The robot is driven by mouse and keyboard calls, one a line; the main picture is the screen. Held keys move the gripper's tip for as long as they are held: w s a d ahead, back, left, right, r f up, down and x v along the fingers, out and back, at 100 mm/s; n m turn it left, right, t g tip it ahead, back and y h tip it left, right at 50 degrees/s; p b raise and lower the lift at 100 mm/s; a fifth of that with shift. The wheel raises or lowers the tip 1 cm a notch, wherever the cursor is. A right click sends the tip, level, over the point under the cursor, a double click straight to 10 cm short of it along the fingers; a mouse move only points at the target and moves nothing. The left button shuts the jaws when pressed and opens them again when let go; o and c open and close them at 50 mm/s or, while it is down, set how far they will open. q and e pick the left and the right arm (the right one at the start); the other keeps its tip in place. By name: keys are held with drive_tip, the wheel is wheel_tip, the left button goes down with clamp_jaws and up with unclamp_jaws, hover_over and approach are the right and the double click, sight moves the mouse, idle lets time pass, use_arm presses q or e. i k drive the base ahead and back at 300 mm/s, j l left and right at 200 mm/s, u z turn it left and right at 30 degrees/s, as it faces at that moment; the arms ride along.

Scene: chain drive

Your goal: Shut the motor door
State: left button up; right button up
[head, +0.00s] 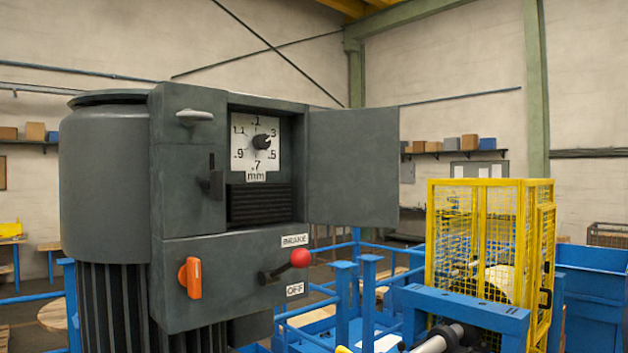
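The motor door (352,166) is a flat dark grey panel. It stands open, swung out to the right of the opening in the grey motor housing (185,247). Inside the opening a white dial (254,145) with a black knob shows, marked in mm, above a black slatted part (259,204). Neither of my grippers is in the head view.
Below the opening are an orange switch (190,278) and a brake lever with a red ball (300,258). Air around the door's front looks clear.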

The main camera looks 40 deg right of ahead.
sight(355, 164)
drive_tip(key=l+u, duration=0.9)
drive_tip(key=k+l+u, duration=0.1)
drive_tip(key=l+u, duration=0.35)
drive_tip(key=k+l, duration=0.15)
drive_tip(key=l, duration=0.25)
drive_tip(key=k+l+u, duration=0.1)
drive_tip(key=l, duration=0.3)
drive_tip(key=k+l, duration=0.15)
drive_tip(key=l, duration=0.3)
drive_tip(key=k+l, duration=0.15)
drive_tip(key=l, duration=0.25)
drive_tip(key=k+l+u, duration=0.1)
drive_tip(key=l, duration=0.3)
drive_tip(key=k+l, duration=0.2)
drive_tip(key=l, duration=0.15)
drive_tip(key=k+l+u, duration=0.1)
drive_tip(key=l, duration=0.3)
drive_tip(key=k+l, duration=0.2)
drive_tip(key=l, duration=0.2)
